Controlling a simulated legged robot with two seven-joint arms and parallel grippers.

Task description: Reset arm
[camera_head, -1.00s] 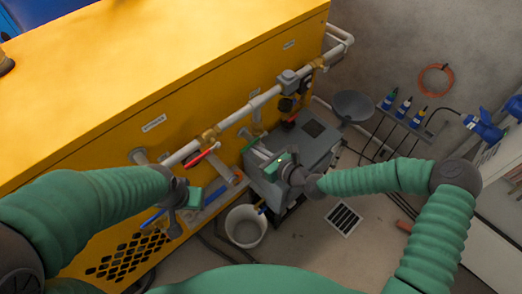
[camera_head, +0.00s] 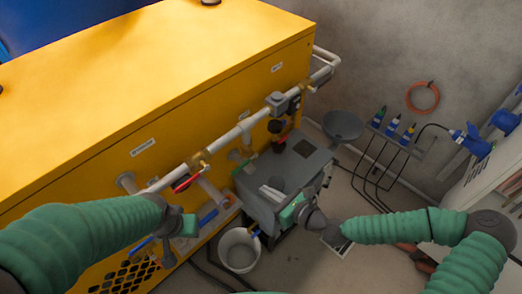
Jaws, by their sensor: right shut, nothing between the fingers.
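My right gripper (camera_head: 294,207) is at the end of the green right arm, over the front right edge of the grey box-like unit (camera_head: 262,207). It is shut, and I see nothing held in it. My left gripper (camera_head: 189,225) is at the lower left, in front of the yellow tank housing (camera_head: 228,112). Its dark wrist and green finger part show, but the picture does not make clear whether it is open or shut.
A white pipe (camera_head: 243,126) with valves and a red handle (camera_head: 186,182) runs along the yellow housing. A white bucket (camera_head: 239,251) stands on the floor below the grey unit. A dark funnel bowl (camera_head: 342,125) and a bottle rack (camera_head: 402,141) are at the right.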

